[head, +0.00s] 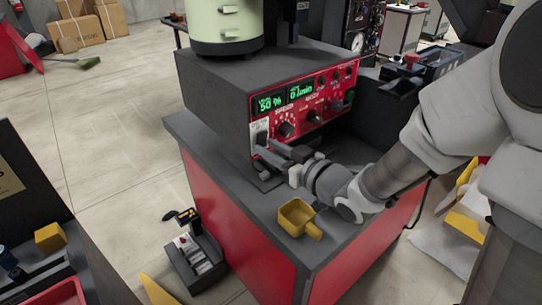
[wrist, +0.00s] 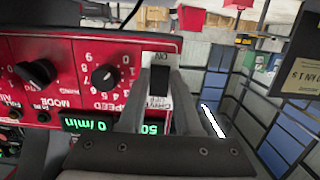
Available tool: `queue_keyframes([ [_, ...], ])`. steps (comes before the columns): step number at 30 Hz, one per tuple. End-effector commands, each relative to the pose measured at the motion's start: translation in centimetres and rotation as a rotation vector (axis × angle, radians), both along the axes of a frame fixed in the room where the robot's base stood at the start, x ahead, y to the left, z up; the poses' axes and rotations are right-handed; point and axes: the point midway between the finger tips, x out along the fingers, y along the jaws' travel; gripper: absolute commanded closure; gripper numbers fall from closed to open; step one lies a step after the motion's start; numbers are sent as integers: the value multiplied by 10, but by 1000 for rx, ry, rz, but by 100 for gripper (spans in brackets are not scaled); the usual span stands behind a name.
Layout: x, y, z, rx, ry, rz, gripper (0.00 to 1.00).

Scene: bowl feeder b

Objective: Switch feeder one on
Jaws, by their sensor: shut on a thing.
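The feeder's control box has a red front panel (head: 321,105) with lit green displays reading 50 % and 0 /min. A pale switch plate (head: 259,131) with lettering sits at the panel's left end. In the wrist view the plate carries a black switch (wrist: 158,80), with ON printed at its upper end in that picture. My gripper (head: 268,150) is at this plate. In the wrist view the two grey fingers of my gripper (wrist: 157,92) stand on either side of the black switch and are shut on it. The lower part of the switch area is partly hidden by the fingers.
Dark knobs, among them the speed knob (wrist: 104,78), sit close beside my fingers. A pale green bowl (head: 226,22) stands on the box. A yellow scoop (head: 297,216) lies on the dark bench top (head: 235,180) below my wrist. Open floor lies to the left.

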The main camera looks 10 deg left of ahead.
Motion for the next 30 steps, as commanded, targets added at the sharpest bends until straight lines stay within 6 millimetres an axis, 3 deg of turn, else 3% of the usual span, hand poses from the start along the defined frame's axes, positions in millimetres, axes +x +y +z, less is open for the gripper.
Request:
queue_keyframes([
  [9, 0, 0, 1, 3, -4, 1, 100],
  [10, 0, 0, 1, 3, -4, 1, 66],
  [15, 0, 0, 1, 2, -3, 1, 38],
  [30, 1, 1, 1, 3, -3, 0, 38],
])
